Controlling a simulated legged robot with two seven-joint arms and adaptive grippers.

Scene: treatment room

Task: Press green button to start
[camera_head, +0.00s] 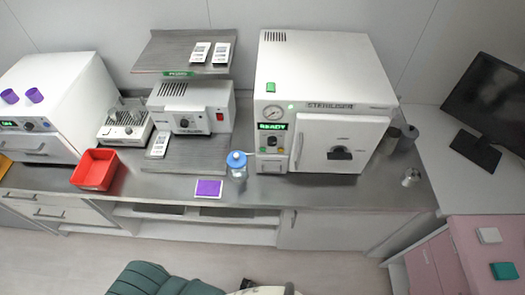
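The white steriliser (322,75) stands on the counter right of centre, its front door (340,145) shut. Under the display is a small panel (271,141) with tiny coloured buttons, too small to tell apart well. Neither of my grippers shows clearly in the head view, and nothing touches the steriliser's front controls.
A jar with a blue lid (237,162) and a purple packet (208,188) are near the counter's front edge. A red bin (95,169), a sealing device (190,105) and a monitor (488,100) stand around. A green chair (160,280) is at the bottom.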

